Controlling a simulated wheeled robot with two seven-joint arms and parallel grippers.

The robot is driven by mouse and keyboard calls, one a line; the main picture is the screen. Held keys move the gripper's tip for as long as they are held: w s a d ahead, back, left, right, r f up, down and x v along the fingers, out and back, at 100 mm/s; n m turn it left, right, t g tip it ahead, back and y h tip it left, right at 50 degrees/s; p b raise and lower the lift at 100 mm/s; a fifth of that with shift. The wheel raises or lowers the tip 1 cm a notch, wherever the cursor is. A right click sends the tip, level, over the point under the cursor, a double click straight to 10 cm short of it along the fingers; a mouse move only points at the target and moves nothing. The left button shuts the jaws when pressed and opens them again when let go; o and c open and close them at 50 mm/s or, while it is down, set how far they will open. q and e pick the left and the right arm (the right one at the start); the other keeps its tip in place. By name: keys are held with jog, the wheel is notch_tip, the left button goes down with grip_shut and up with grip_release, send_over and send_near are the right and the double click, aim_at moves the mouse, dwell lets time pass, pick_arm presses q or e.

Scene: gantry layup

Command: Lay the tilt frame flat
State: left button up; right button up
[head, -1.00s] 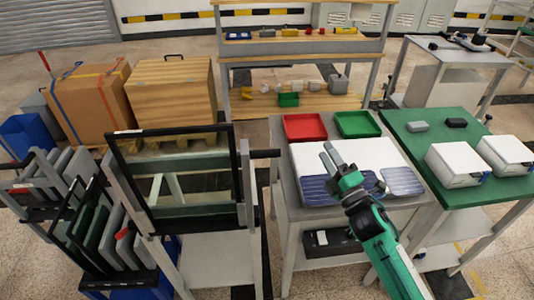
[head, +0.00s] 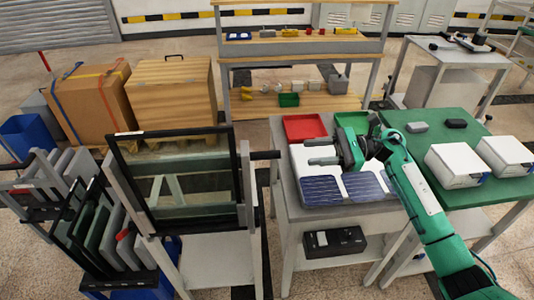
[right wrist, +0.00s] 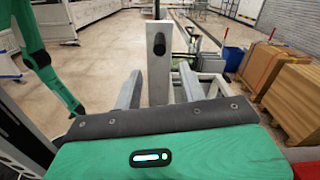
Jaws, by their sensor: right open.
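The tilt frame (head: 122,185), a black-edged glass panel, stands steeply raised on a grey stand left of the middle in the head view. A black handle bar (head: 265,154) sticks out from its right side. In the right wrist view the bar's dark end (right wrist: 160,43) shows at the top of a pale post (right wrist: 158,75). My right gripper (head: 322,151) is open and empty above the grey table, pointing left toward the bar, apart from it. Its two fingers (right wrist: 160,88) flank the post in the wrist view. My left gripper does not show.
The grey table (head: 283,185) right of the frame holds blue solar panels (head: 321,190), a red tray (head: 304,127) and a green tray (head: 352,122). A rack with several panels (head: 95,225) stands left of the frame. A green table (head: 450,140) with white boxes is at right.

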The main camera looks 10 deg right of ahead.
aim_at(272, 152)
jog(key=a+p, duration=0.4)
jog(key=a, duration=0.7)
jog(key=shift+a+r+p, duration=0.15)
jog(key=shift+r+p, duration=0.05)
jog(key=shift+p, duration=0.2)
jog(key=shift+a+f, duration=0.15)
jog(key=shift+a, duration=0.5)
grip_shut()
